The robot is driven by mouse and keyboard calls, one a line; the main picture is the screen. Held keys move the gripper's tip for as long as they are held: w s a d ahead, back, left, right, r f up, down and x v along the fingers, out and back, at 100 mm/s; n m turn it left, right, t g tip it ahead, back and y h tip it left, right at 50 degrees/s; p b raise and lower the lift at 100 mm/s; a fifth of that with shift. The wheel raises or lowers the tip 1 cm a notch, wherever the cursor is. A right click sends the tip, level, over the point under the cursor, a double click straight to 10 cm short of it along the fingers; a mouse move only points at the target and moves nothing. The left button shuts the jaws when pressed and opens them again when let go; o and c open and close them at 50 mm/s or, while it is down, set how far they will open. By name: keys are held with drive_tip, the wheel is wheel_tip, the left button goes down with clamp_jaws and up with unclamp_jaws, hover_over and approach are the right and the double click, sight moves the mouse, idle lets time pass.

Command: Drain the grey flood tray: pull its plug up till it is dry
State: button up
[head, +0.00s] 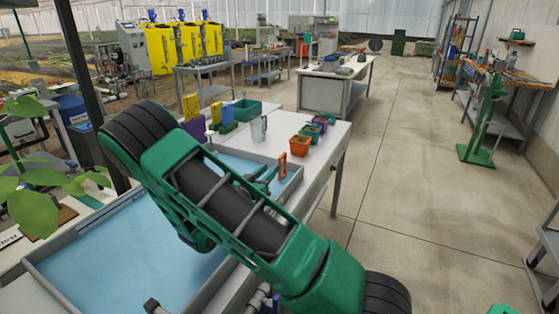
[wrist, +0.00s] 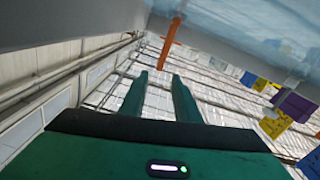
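The grey flood tray (head: 55,280) holds blue water (head: 130,245) and lies under my arm, which hides its middle. An orange plug handle (head: 283,165) stands up from the water near the tray's far right end. In the wrist view the orange handle (wrist: 169,42) shows as a narrow upright strip by the tray's water (wrist: 225,30). My gripper (head: 266,176) is just left of the handle. In the wrist view its two green fingers (wrist: 160,75) are apart, with the handle's end in line with the gap. I see no contact. The plug's lower part is hidden.
Beyond the tray, the white bench holds small orange and purple pots (head: 300,145), a clear jug (head: 259,129), a green crate (head: 247,110) and yellow and purple items. A leafy plant (head: 38,205) is at left. The concrete floor at right is largely clear.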

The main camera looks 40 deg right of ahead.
sight(279, 160)
drive_tip(key=x, duration=1)
drive_tip(key=shift+w+d, duration=0.25)
drive_tip(key=shift+d, duration=0.05)
clamp_jaws()
